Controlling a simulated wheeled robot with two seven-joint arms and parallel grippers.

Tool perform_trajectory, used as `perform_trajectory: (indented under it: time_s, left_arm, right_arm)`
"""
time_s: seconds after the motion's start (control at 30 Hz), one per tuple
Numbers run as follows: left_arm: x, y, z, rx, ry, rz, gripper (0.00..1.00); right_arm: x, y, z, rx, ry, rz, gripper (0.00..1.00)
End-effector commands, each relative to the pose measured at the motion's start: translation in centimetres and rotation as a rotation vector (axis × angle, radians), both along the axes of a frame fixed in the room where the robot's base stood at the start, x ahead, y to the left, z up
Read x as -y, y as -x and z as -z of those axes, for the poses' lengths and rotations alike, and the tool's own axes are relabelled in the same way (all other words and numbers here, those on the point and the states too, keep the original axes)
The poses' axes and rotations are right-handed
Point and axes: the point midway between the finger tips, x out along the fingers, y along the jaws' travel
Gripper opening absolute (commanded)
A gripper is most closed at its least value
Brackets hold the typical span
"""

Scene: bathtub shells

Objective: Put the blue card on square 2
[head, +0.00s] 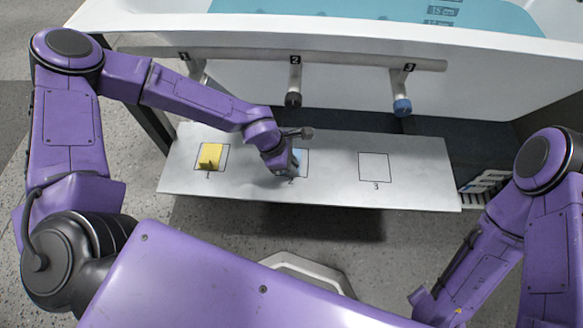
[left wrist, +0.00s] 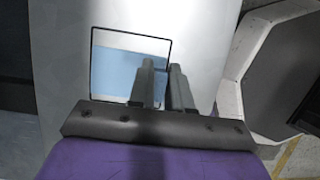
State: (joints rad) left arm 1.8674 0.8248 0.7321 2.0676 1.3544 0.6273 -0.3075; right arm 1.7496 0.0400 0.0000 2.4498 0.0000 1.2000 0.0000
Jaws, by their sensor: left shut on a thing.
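The blue card (head: 302,160) lies on square 2 of the white shelf (head: 335,186), partly hidden by my left gripper (head: 290,170). In the left wrist view the blue card (left wrist: 113,75) shows inside the black outline of the square, with a white strip of the square bare along the top. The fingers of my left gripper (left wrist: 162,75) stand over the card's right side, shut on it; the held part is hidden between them. My right arm shows at the right of the head view, but its gripper is not seen.
A yellow card (head: 213,154) with a raised tab sits on square 1. Square 3 (head: 374,167) is empty. Behind the shelf, a rail (head: 340,61) carries numbered knobs below the white tub (head: 470,60). A white rack stands past the shelf's right end.

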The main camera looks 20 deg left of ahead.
Motion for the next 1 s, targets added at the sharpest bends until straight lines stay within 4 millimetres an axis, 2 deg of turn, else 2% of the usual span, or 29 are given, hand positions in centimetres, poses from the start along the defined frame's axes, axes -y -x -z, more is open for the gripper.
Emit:
perform_trajectory:
  time_s: [0.2, 0.23, 0.3, 0.57, 0.67, 1.0]
  left_arm:
    - [0.0, 0.0, 0.0, -0.001, -0.001, 0.0, 0.0]
    - [0.0, 0.0, 0.1, -0.001, -0.002, 0.0, 0.21]
    - [0.0, 0.0, 0.0, 0.0, -0.001, 0.0, 0.44]
    - [0.0, 0.0, 0.0, 0.0, -0.001, 0.0, 0.44]
    - [-0.2, 0.0, -0.8, 0.001, -0.001, 0.0, 0.44]
    - [-3.2, 0.8, -8.6, 0.003, 0.001, -0.004, 0.44]
  right_arm:
    - [0.0, 0.0, 0.0, 0.0, 0.0, 0.0, 0.43]
    - [0.0, 0.0, 0.0, 0.0, 0.0, 0.0, 0.43]
    - [0.0, 0.0, 0.0, 0.0, 0.0, 0.0, 0.43]
    - [0.0, 0.0, 0.0, 0.0, 0.0, 0.0, 0.43]
    - [0.0, 0.0, -0.5, 0.0, 0.0, 0.0, 0.43]
    - [0.0, 0.0, -4.4, 0.0, 0.0, 0.0, 0.43]
